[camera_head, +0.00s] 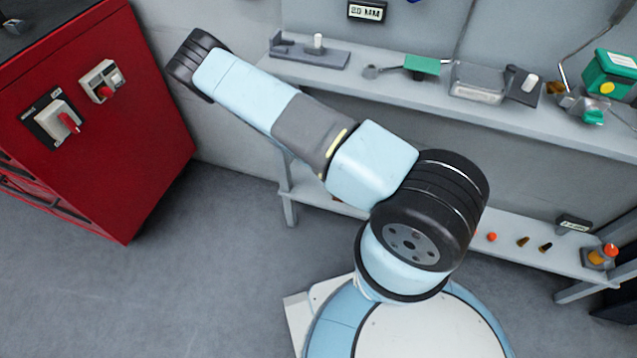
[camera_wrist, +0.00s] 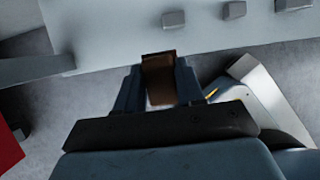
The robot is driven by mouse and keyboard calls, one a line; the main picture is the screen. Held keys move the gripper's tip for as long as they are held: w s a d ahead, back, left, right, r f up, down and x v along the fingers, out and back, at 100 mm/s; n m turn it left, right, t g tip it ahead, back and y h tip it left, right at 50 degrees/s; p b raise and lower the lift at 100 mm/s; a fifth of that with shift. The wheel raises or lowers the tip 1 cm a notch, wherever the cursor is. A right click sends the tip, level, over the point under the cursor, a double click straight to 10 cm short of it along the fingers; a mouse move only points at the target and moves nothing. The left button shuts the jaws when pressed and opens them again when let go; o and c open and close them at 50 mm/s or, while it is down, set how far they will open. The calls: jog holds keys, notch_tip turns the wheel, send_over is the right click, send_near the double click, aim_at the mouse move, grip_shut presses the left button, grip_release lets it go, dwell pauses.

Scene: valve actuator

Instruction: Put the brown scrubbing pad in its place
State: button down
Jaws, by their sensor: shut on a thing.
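The brown scrubbing pad (camera_wrist: 158,72) is between the two fingers of my gripper (camera_wrist: 160,88) in the wrist view. The gripper is shut on it, and the pad's far edge sticks out a little past the fingertips. A paler patch shows at the pad's near end. In the wrist view, a light grey surface lies beyond the pad; I cannot tell whether the pad touches it. In the head view my arm hides the gripper and the pad. The pad's place cannot be made out.
A grey shelf (camera_head: 400,92) along the wall holds several tools and fixtures. A lower shelf (camera_head: 520,248) holds small orange and dark parts. A red cabinet (camera_head: 130,160) with switches stands at the left. The floor (camera_head: 200,270) between cabinet and shelves is clear.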

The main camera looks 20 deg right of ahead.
jog(key=w+a+f, duration=0.1)
jog(key=w+f, duration=0.2)
jog(key=w, duration=0.1)
jog(key=w+a+f, duration=0.1)
jog(key=w+f, duration=0.1)
jog(key=w, duration=0.2)
jog(key=w+a+f, duration=0.1)
jog(key=w+f, duration=0.2)
jog(key=w, duration=0.1)
jog(key=shift+a+f, duration=0.3)
jog(key=shift+a, duration=0.05)
jog(key=shift+w+a+f, duration=0.2)
jog(key=shift+w+f, duration=0.25)
jog(key=shift+f, duration=0.1)
notch_tip(320, 180, down, 3)
jog(key=shift+w+f, duration=0.1)
jog(key=c, duration=0.7)
grip_release()
jog(key=v, duration=1.2)
